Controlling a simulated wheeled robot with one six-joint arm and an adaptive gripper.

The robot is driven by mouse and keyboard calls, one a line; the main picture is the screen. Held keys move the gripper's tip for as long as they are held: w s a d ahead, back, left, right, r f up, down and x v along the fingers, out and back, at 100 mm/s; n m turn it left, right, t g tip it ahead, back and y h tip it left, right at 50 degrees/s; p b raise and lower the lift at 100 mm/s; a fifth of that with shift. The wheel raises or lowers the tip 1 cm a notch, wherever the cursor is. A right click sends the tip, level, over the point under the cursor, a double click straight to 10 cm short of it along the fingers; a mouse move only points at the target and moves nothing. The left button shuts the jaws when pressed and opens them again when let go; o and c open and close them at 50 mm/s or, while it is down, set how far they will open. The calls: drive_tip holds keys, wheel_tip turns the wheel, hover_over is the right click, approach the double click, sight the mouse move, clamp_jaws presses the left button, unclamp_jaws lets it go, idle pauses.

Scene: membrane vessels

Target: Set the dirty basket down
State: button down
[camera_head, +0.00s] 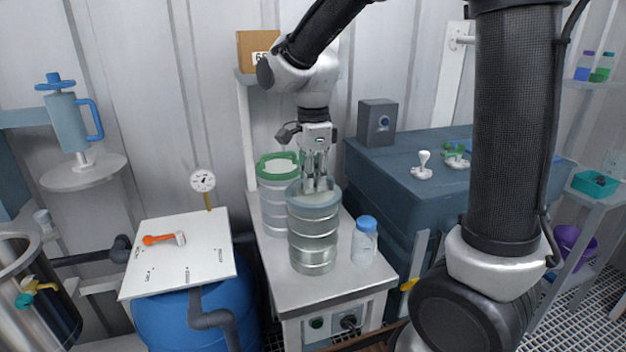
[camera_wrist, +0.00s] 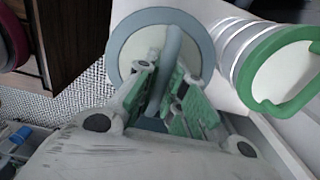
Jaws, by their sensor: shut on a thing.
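My gripper (camera_head: 315,187) points down and is shut on the handle of a grey-rimmed metal basket (camera_head: 313,240). The basket is an upright ribbed cylinder over the white bench top (camera_head: 285,284), near its front; I cannot tell whether its base touches the top. In the wrist view, the fingers (camera_wrist: 165,92) close around the grey-blue handle across the basket's round top (camera_wrist: 128,38). A similar basket with a green rim and handle (camera_head: 273,200) stands just behind and left; it also shows at right in the wrist view (camera_wrist: 262,95).
A blue-capped clear bottle (camera_head: 364,243) stands right of the held basket. A blue-grey cabinet (camera_head: 390,185) with small white and green fittings adjoins at right. At left, a white board (camera_head: 205,260) with an orange-handled tool lies over a blue drum (camera_head: 185,325).

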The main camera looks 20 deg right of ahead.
drive_tip(key=c, duration=1.5)
unclamp_jaws()
drive_tip(key=shift+f, duration=0.1)
wheel_tip(320, 180, up, 12)
drive_tip(key=shift+s+d+f+n+t, duration=0.7)
drive_tip(key=shift+s+d+n, duration=1.8)
drive_tip(key=shift+s+n, duration=0.55)
drive_tip(key=shift+s+d+f+n+t, duration=0.6)
drive_tip(key=shift+s+d+n+t, duration=0.15)
drive_tip(key=shift+s+d+n, duration=2)
drive_tip(key=shift+s+d+f+n+t, duration=0.7)
drive_tip(key=shift+s+d+n, duration=1.5)
drive_tip(key=shift+s+n, duration=1.15)
drive_tip(key=shift+s, duration=0.1)
